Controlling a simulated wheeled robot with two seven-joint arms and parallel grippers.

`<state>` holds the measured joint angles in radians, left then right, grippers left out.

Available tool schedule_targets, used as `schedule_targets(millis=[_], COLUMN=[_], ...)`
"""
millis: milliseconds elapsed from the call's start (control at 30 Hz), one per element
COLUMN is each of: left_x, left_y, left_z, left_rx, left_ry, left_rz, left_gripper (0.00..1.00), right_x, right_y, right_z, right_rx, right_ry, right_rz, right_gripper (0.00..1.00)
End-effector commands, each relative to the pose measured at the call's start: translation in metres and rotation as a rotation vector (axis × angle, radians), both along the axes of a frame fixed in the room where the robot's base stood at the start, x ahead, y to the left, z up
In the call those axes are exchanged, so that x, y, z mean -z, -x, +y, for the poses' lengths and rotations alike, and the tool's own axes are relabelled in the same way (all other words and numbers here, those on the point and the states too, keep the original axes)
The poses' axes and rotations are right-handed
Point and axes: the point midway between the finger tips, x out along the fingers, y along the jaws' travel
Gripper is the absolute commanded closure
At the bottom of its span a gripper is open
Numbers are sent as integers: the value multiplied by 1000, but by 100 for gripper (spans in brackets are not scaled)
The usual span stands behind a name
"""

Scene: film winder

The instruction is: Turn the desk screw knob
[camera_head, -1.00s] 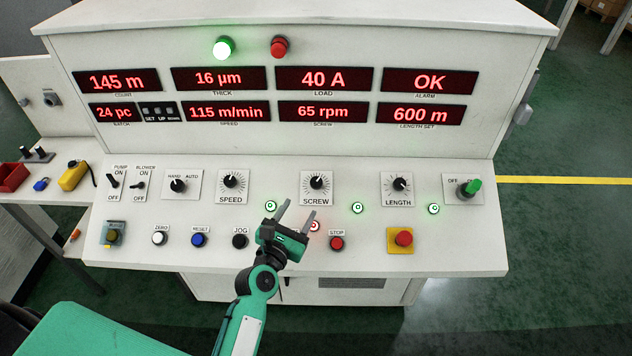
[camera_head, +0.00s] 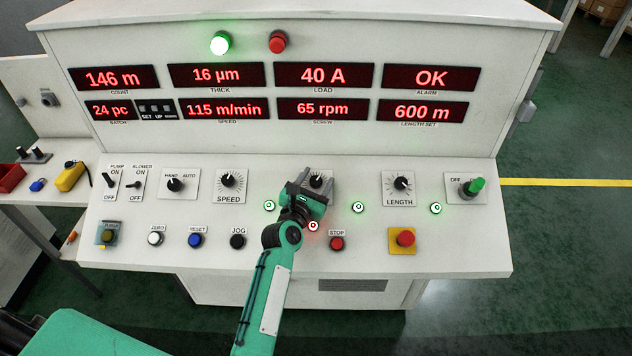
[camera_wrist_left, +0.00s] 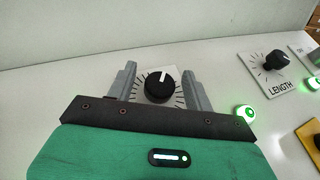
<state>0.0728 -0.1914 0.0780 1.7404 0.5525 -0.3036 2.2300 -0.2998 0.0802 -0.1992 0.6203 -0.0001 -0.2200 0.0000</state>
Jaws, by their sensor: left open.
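The screw knob (camera_head: 317,181) is a black round dial with a white pointer line on a white scale plate in the middle of the sloped desk. My left gripper (camera_head: 317,178) is over its plate and hides the SCREW label. In the left wrist view the knob (camera_wrist_left: 159,87) sits between the two grey fingers of my open left gripper (camera_wrist_left: 160,82), with a gap on each side. Its pointer line points nearly straight up there. The screw display (camera_head: 323,110) reads 65 rpm. My right gripper is not in view.
The speed knob (camera_head: 229,180) is to the left and the length knob (camera_head: 401,183) to the right. Green lit buttons (camera_head: 358,207) flank the screw plate. A red lit button (camera_head: 313,226) is just below my gripper, near the stop button (camera_head: 336,243).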

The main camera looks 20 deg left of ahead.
Motion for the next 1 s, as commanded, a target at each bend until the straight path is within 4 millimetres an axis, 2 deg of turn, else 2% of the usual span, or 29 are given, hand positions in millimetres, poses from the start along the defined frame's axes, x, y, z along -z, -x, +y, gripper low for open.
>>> schedule_targets(millis=[167,400,1000], left_x=[0,0,0], left_y=[0,0,0], left_z=[0,0,0], left_rx=[0,0,167], left_ry=[0,0,-80], left_rz=[0,0,23], left_gripper=[48,93,93], right_x=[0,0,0], right_y=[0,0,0], right_z=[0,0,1], right_rx=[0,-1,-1], right_ry=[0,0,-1], right_rz=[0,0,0], right_gripper=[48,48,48])
